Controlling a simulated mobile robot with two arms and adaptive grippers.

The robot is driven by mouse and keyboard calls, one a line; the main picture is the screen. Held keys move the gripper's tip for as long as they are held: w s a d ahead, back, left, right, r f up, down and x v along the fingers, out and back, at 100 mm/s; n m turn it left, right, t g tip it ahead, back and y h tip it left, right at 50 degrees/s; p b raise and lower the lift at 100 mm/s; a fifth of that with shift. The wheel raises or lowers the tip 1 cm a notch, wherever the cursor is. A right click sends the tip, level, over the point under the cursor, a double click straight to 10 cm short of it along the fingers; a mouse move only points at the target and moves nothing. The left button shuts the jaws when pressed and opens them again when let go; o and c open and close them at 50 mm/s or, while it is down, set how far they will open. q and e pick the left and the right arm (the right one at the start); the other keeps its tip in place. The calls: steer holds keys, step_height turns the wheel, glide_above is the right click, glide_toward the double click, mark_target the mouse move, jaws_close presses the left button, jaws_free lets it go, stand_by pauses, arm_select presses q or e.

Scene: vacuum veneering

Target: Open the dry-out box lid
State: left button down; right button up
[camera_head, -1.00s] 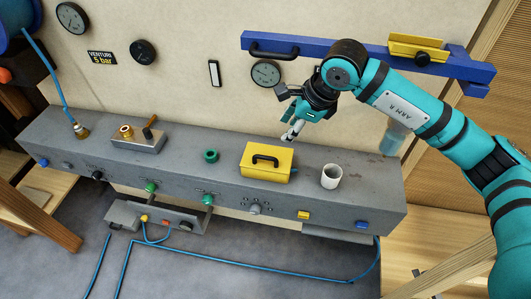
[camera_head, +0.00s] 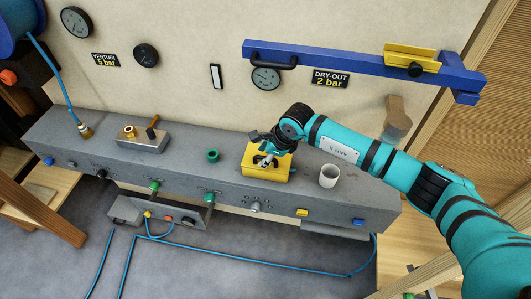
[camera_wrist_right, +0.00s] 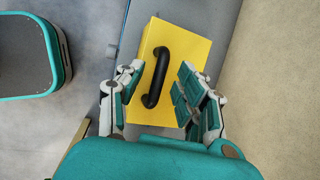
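The dry-out box is a yellow box (camera_head: 250,169) on the grey bench, with a flat yellow lid and a black bar handle (camera_wrist_right: 157,77) on top. The lid is closed. My right gripper (camera_head: 266,160) is over the box and hides part of the handle in the head view. In the right wrist view my right gripper (camera_wrist_right: 153,88) has its fingers apart, one on each side of the handle, with gaps to it. My left gripper is not in view.
A white cup (camera_head: 329,176) stands right of the box, and a green ring (camera_head: 213,156) lies left of it. A grey block with a brass fitting (camera_head: 142,138) is further left. A blue rail (camera_head: 340,60) with a yellow clamp (camera_head: 412,57) is on the wall above.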

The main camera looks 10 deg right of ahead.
jaws_close()
stand_by(0.6)
steer(key=w+r+g+b, duration=0.1)
steer(key=g+b, duration=0.1)
steer(key=b, duration=0.2)
steer(key=w+d+r+g+y+b, duration=0.1)
steer(key=w+b, duration=0.1)
steer(key=b, duration=0.2)
steer(key=shift+r+m+g+b, duration=0.3)
steer(key=shift+m+g, duration=0.1)
steer(key=shift+w+d+r+b, duration=0.3)
steer(key=shift+w+r+b, duration=0.45)
steer(key=shift+b, duration=0.4)
